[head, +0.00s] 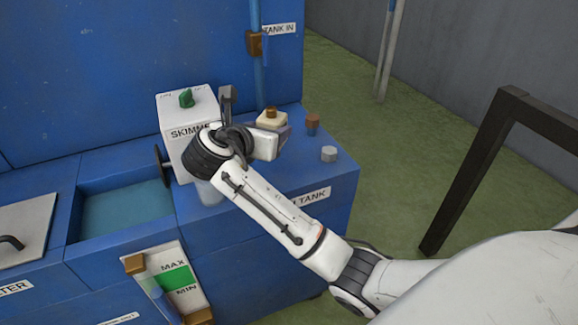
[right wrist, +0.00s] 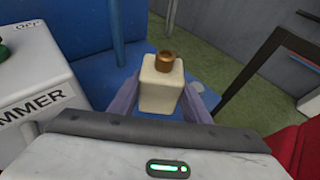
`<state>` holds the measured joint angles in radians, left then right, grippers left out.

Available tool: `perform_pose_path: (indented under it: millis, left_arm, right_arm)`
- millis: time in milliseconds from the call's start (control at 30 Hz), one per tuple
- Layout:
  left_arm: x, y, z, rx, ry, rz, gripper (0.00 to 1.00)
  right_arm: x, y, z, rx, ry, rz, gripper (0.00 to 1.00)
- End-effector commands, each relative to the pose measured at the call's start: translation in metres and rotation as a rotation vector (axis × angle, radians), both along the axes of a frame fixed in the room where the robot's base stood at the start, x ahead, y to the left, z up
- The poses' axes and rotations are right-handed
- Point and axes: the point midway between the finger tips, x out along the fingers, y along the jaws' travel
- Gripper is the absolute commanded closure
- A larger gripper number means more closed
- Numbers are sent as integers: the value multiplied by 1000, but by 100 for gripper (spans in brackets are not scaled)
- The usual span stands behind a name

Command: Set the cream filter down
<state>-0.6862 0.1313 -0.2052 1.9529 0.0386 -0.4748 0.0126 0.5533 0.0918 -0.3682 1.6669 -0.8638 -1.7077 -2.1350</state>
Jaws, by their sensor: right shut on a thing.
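The cream filter (head: 269,119) is a small cream block with a brass cap, near the back of the blue tank's top (head: 300,176). In the right wrist view the filter (right wrist: 161,95) stands upright between the two fingers of my right gripper (right wrist: 162,104). My right gripper (head: 272,133) is shut on it. The gripper and wrist hide the filter's lower part in the head view, and I cannot tell whether its base touches the tank top. My left gripper is not in view.
The white skimmer box (head: 186,113) with a green knob stands left of my gripper. A brown-capped fitting (head: 312,123) and a pale round cap (head: 329,154) sit to the right. A blue pipe (head: 257,75) rises behind. An open basin (head: 125,208) lies at left.

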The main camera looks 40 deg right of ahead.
Motion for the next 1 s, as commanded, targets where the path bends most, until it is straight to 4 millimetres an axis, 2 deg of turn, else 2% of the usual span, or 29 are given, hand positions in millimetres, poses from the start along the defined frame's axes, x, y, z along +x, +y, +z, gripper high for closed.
perform_pose_path:
  millis: [200,367,600,967,1000]
  left_arm:
    - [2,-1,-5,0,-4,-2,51]
    - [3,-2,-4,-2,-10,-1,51]
    - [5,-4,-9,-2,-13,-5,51]
    - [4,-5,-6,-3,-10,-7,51]
    - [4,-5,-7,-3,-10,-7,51]
  right_arm:
    - [-1,0,-38,-2,3,1,83]
    - [-1,0,-52,-2,2,1,83]
    - [0,0,-90,-1,2,3,83]
    - [0,0,-93,-1,0,3,83]
    - [-1,0,-95,-1,2,3,53]
